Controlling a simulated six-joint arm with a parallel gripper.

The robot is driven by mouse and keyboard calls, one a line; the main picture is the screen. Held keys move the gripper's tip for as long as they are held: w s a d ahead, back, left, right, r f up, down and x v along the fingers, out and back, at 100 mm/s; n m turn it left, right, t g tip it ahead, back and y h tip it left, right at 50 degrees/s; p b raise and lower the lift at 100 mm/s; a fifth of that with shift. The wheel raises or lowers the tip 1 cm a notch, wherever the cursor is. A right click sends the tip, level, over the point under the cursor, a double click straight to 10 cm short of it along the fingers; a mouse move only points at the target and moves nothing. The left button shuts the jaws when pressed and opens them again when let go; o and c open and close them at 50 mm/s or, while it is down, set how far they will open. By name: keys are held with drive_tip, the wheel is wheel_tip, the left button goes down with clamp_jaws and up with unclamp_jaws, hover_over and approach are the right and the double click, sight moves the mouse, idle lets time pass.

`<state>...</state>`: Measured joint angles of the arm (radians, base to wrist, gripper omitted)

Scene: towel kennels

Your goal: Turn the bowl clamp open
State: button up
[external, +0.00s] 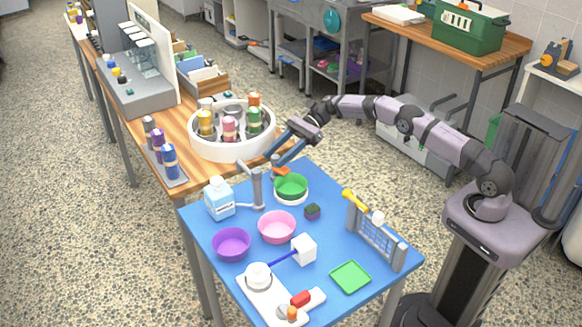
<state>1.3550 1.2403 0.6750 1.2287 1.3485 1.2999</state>
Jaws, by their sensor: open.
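A green bowl (291,184) sits in a white round holder (292,200) at the back of the blue table. A small orange piece (282,171) shows at the bowl's back left rim; it looks like the clamp's handle, but it is too small to tell its exact position. My gripper (274,158) reaches in from the upper right, its two blue fingers pointing down and left. The fingers are open with nothing seen between them. Their tips are just above and behind the orange piece; whether they touch it cannot be told.
A grey post (256,188) stands just left of the green bowl. A white round rack (232,147) of bottles stands behind. A small gate (375,240) is at right.

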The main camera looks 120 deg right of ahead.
sight(279, 156)
drive_tip(key=shift+b+v, duration=0.4)
drive_tip(key=shift+v, duration=2.6)
drive_tip(key=shift+f+b, duration=0.4)
drive_tip(key=shift+b, duration=0.05)
drive_tip(key=shift+d+b, duration=0.1)
drive_tip(key=shift+b, duration=0.4)
drive_tip(key=a+f+m+t+h+b, duration=0.1)
drive_tip(key=b, duration=0.1)
drive_tip(key=a+f+m+t+h+b, duration=0.1)
drive_tip(key=m+h+b, duration=0.1)
drive_tip(key=b, duration=0.1)
drive_tip(key=a+f+m+t+h+b, duration=0.1)
drive_tip(key=m+t+b, duration=0.1)
drive_tip(key=shift+s+h+b, duration=0.15)
drive_tip(key=shift+h+b, duration=0.25)
drive_tip(key=shift+d+r, duration=0.15)
drive_tip(key=shift+d, duration=0.1)
drive_tip(key=shift+n, duration=0.6)
